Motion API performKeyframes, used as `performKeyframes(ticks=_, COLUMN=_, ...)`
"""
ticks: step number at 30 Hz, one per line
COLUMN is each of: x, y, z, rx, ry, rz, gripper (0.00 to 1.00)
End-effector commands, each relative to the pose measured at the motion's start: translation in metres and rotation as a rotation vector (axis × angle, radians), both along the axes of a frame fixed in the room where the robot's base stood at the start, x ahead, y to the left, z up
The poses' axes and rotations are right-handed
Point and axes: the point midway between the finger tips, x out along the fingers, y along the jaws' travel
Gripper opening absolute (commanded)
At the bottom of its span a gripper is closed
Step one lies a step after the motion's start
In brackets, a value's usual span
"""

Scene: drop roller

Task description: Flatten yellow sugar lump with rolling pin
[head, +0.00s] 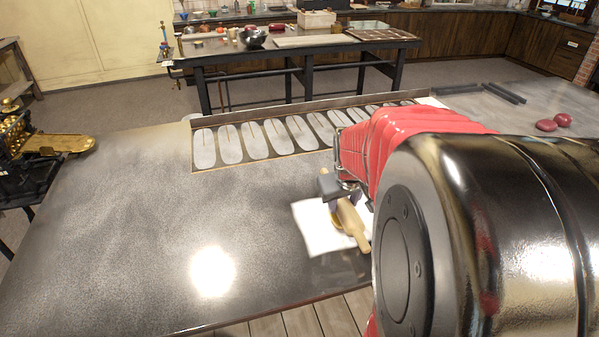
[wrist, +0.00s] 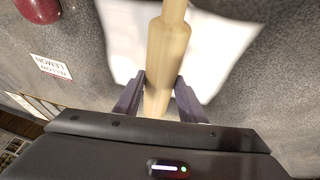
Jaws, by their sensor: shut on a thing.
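The rolling pin (head: 351,224) is pale wood and shows in the head view over a white sheet (head: 312,230) on the dark metal table. My gripper (head: 338,187) is shut on the rolling pin. In the wrist view the pin (wrist: 168,55) runs between the two dark fingers of my gripper (wrist: 158,98), with the white sheet (wrist: 120,35) behind it. I cannot tell whether the pin touches the sheet. No yellow sugar lump is visible in either view; the pin or my arm may hide it.
A tray with several pale oval marks (head: 249,141) lies along the table's far edge. Red lumps (head: 546,125) and dark bars (head: 503,93) lie at the right. The table's left part (head: 130,220) is clear.

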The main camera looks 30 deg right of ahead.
Motion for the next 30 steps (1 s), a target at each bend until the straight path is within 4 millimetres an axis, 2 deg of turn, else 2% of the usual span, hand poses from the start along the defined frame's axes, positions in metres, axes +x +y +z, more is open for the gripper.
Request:
performKeyframes(ticks=11, x=-0.001, y=0.000, z=-0.003, rx=0.002, ry=0.003, rz=-0.001, gripper=0.06)
performKeyframes(ticks=20, x=-0.001, y=0.000, z=-0.012, rx=0.001, ry=0.003, rz=-0.001, gripper=0.06)
performKeyframes(ticks=26, x=-0.001, y=0.000, z=-0.012, rx=0.001, ry=0.003, rz=-0.001, gripper=0.06)
performKeyframes(ticks=30, x=0.000, y=0.000, z=-0.004, rx=0.001, ry=0.002, rz=-0.001, gripper=0.06)
